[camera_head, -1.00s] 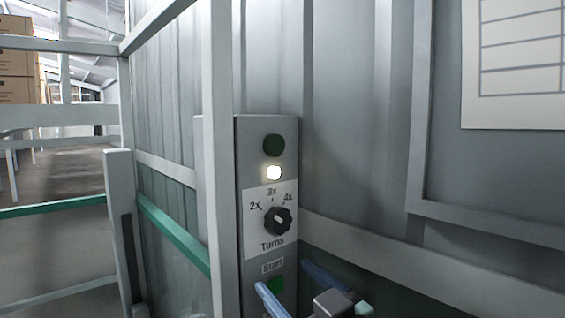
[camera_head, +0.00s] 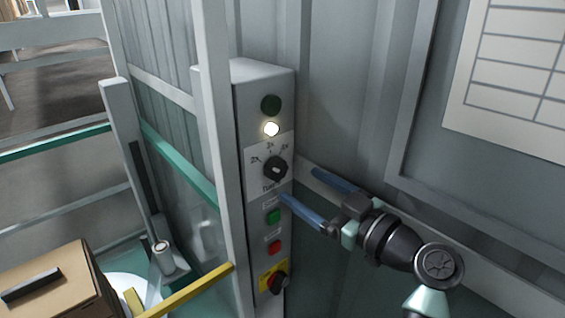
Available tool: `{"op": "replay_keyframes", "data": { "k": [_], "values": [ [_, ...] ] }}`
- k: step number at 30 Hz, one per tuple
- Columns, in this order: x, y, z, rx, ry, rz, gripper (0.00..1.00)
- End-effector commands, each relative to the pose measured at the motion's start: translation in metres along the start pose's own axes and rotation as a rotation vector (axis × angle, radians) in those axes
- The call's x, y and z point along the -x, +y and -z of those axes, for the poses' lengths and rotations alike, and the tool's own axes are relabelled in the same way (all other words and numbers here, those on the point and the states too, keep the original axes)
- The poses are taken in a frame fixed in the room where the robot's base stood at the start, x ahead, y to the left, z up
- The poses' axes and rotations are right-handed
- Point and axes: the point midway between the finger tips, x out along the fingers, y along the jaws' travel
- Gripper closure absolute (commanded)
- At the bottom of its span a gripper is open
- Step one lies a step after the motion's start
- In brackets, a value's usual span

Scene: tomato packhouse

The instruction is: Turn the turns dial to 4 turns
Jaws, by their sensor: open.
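The turns dial (camera_head: 275,169) is a round black knob on a white label, on the front of a narrow grey control box (camera_head: 263,80). The marks 2x, 3x and 4x run from left to right above the knob. A small pale mark shows on the knob, but I cannot tell clearly which number it points to. My gripper (camera_head: 299,185) is open, with two blue fingers apart and nothing between them. It is to the right of and slightly below the dial, and appears clear of it. The lower finger hides part of the panel's edge.
A lit lamp (camera_head: 271,129) is above. A grey post (camera_head: 215,100) stands left of the box. A cardboard box (camera_head: 60,285) sits lower left.

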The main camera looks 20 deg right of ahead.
Motion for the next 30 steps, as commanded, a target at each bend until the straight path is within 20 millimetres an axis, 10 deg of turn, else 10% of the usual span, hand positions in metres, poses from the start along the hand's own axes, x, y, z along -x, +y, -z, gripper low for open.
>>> {"op": "replay_keyframes", "data": {
  "k": [9,23,30],
  "values": [
    [-0.057,0.0,0.003,-0.001,0.0,0.001,0.16],
    [-0.07,0.001,0.0,0.001,0.0,-0.002,0.16],
    [-0.07,0.001,0.0,0.001,0.0,-0.002,0.56]
  ]
}}
